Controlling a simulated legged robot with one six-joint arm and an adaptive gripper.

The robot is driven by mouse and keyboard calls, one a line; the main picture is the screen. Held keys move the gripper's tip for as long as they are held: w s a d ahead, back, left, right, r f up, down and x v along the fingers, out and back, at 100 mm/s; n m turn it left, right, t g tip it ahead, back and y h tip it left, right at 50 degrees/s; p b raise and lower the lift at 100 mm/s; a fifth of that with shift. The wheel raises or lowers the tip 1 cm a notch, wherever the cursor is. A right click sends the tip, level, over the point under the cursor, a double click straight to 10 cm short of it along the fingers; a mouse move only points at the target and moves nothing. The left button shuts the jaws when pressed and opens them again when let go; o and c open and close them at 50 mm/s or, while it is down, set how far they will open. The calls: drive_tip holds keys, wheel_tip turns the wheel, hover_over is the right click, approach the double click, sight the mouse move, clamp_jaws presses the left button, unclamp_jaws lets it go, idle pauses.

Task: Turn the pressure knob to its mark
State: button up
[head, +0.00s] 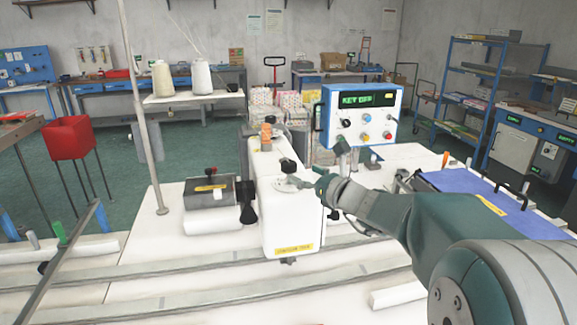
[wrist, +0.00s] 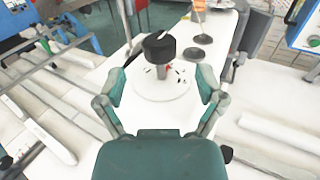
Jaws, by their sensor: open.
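The pressure knob (head: 288,165) is a black round knob on top of the white sewing machine head (head: 290,225). In the wrist view the knob (wrist: 160,47) stands on a short stem above a round white dial plate (wrist: 150,92) with small dark marks. A pale line shows on the knob's top. I cannot tell which mark it points to. My gripper (wrist: 161,78) is open and empty, its two green fingers spread on either side of the dial, with the knob ahead of the gap. In the head view my gripper (head: 315,184) is just right of the knob.
A control box (head: 360,117) with a green display and several buttons stands behind the machine. An orange-topped part (head: 267,132) rises behind the knob. A blue pad (head: 480,200) lies at the right. White tabletop surrounds the machine.

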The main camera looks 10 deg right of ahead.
sight(294, 168)
drive_tip(key=x, duration=0.5)
drive_tip(key=shift+w+a, duration=0.2)
drive_tip(key=shift+w, duration=0.1)
drive_tip(key=c, duration=1.2)
